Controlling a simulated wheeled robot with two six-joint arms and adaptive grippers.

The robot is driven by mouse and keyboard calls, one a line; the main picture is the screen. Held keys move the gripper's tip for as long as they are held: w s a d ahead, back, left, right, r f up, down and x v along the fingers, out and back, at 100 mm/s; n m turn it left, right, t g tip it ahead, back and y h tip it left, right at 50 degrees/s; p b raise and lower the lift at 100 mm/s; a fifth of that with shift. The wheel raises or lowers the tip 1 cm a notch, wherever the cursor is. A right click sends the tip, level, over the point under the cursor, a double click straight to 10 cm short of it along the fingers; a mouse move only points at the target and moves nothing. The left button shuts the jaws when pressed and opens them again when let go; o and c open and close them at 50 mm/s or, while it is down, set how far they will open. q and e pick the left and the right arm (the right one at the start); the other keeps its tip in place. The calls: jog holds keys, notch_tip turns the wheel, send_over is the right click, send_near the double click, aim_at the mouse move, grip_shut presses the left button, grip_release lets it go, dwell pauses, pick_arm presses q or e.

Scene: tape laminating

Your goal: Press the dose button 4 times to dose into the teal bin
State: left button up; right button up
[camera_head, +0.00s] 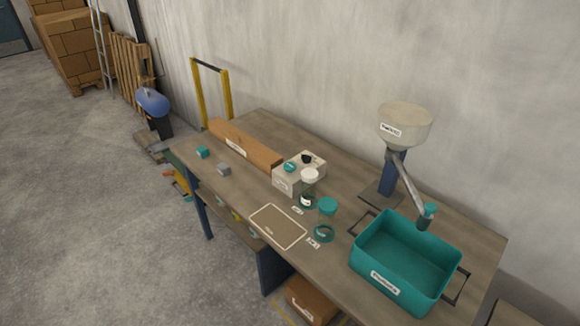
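The teal bin (430,240) stands at the right end of the workbench, with a white label on its front and dark handles at its sides. Its inside looks empty. A pale control box (287,182) sits mid-bench with a round teal button (290,167) on top and a black knob (306,158) beside it. Which of these is the dose button I cannot read. A pale hopper (405,128) stands behind the bin on a dark blue post. Its slanted tube ends in a teal-tipped spout (429,211) above the bin's back part. Neither gripper is in view.
A jar with a white lid (310,175) stands at the box's front right, near a teal cup (327,206) and a teal ring (324,233). A long cardboard box (245,146) lies behind. An outlined pad (278,227) is bare.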

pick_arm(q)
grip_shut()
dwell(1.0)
